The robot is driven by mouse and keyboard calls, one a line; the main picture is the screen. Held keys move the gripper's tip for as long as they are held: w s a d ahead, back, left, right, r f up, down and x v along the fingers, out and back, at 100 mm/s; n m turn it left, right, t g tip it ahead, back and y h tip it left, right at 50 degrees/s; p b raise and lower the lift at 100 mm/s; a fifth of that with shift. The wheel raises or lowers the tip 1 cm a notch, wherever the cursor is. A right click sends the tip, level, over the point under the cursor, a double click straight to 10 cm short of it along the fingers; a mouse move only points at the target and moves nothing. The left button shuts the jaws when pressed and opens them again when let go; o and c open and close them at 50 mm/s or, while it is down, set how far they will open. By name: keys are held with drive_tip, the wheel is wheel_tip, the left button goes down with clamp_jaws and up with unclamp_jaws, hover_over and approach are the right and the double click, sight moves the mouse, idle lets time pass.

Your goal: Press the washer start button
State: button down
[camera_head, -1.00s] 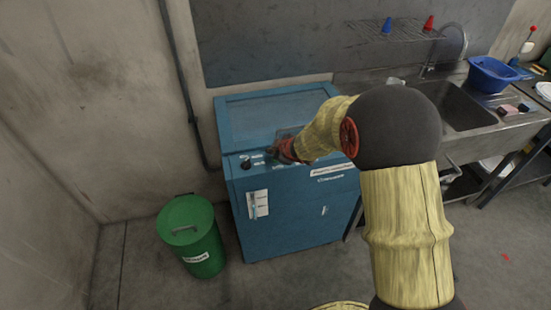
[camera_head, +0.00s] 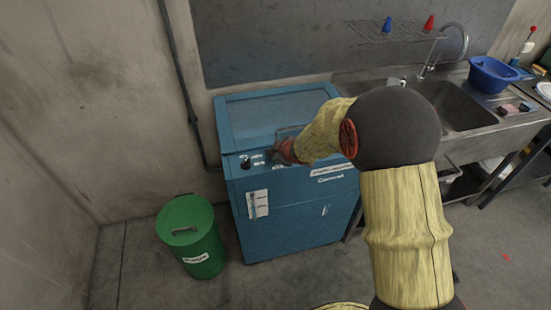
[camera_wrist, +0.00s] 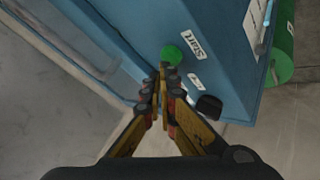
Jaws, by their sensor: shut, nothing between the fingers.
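The blue washer (camera_head: 290,222) stands against the wall, with its control strip along the top front edge. In the wrist view the round green button (camera_wrist: 171,54) sits on the blue panel beside a white label reading "Start" (camera_wrist: 194,44). My gripper (camera_wrist: 163,68) is shut and empty. Its fingertips overlap the near edge of the green button in this view; I cannot tell whether they touch it. In the head view my gripper (camera_head: 274,153) is over the control strip, and the green button cannot be made out there.
A black knob (camera_wrist: 209,106) and a second small label (camera_wrist: 195,82) are beside the fingers. A green bin (camera_head: 190,240) stands left of the washer. A metal sink (camera_head: 462,108) with a blue basin (camera_head: 492,74) is at the right. Floor in front is clear.

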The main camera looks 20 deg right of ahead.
drive_tip(key=shift+f+b, duration=0.35)
drive_tip(key=shift+f, duration=0.1)
idle(0.4)
drive_tip(key=shift+r, duration=0.15)
drive_tip(key=shift+r+p, duration=0.8)
drive_tip(key=shift+p, duration=0.2)
wheel_tip(320, 180, up, 5)
drive_tip(key=p, duration=0.5)
idle(0.7)
